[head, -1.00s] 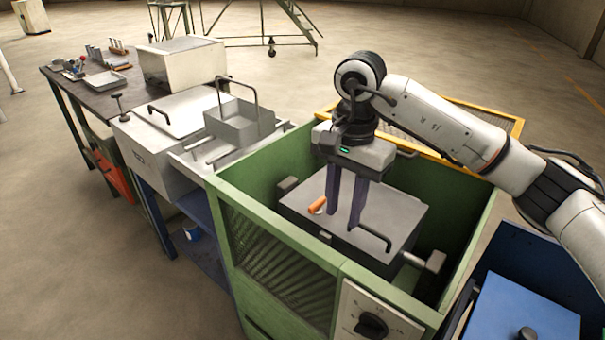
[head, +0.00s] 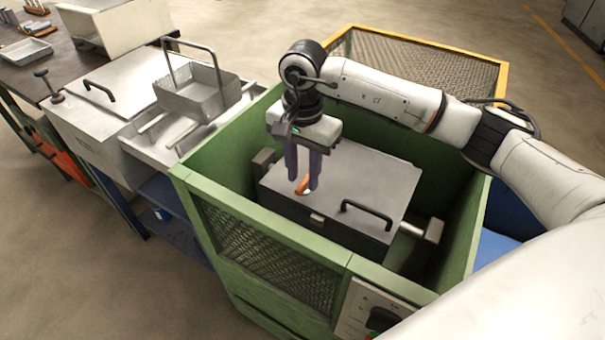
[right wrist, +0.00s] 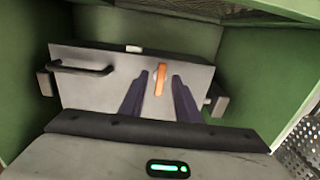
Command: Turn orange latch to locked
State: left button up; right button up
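The orange latch (head: 302,185) sits on the grey lid (head: 352,175) of a box inside the green enclosure. In the right wrist view the latch (right wrist: 161,79) points along the gap between the fingers. My right gripper (head: 302,187) points down over the latch, with one dark finger on each side of it. In the right wrist view its fingers (right wrist: 161,80) stand apart, with a visible gap on both sides of the latch. Whether the fingertips reach down to the latch's height is hard to tell. My left gripper is not in view.
A black handle (head: 367,212) stands on the lid, right of the latch. The green walls (head: 345,262) surround the box closely, and a yellow-framed mesh panel (head: 425,65) stands behind. A wire-handled metal basket (head: 197,95) rests on the bench at left.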

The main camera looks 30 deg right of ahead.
jog(key=shift+f, duration=0.7)
jog(key=shift+w, duration=0.1)
grip_shut()
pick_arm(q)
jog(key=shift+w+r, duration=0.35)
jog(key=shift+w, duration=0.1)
